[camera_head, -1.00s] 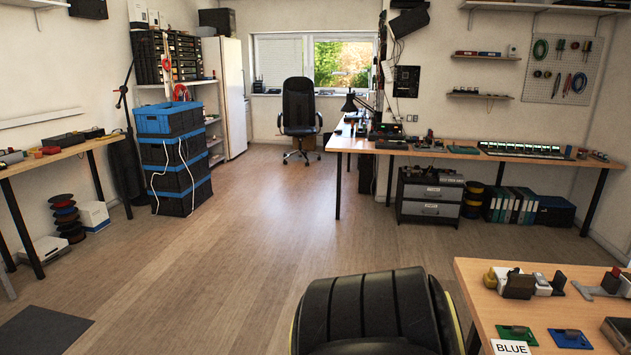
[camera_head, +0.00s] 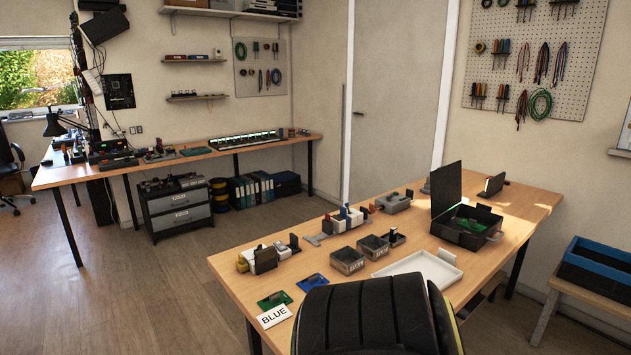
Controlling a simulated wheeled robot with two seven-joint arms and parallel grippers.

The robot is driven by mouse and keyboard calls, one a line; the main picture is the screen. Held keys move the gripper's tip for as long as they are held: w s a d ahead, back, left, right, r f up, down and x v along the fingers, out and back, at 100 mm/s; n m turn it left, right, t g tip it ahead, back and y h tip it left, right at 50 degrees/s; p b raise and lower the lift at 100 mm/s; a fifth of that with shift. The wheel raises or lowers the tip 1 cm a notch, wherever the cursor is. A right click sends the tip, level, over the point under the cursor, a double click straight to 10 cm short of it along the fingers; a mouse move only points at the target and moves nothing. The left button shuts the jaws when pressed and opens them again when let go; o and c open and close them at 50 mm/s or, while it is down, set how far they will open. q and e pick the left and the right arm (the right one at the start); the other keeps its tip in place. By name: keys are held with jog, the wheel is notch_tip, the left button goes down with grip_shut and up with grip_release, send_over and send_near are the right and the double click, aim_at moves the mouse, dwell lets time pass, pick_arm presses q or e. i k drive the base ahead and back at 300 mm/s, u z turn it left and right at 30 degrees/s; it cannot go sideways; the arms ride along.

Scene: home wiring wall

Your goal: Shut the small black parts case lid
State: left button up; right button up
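The small black parts case (camera_head: 467,227) stands on the right part of the near wooden table. Its lid (camera_head: 459,194) is open and stands about upright at the case's left and back side. A green board shows inside the case. Neither of my grippers is in view.
The near table (camera_head: 236,262) also holds a white tray (camera_head: 421,266), two grey bins (camera_head: 347,260), a BLUE card (camera_head: 274,316), and green and blue boards. A blue crate (camera_head: 598,266) sits on a low bench at right. Open floor lies left of the table.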

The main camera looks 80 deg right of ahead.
aim_at(446, 181)
jog(key=z, duration=1.3)
jog(key=i, duration=3.35)
jog(key=z, duration=3.55)
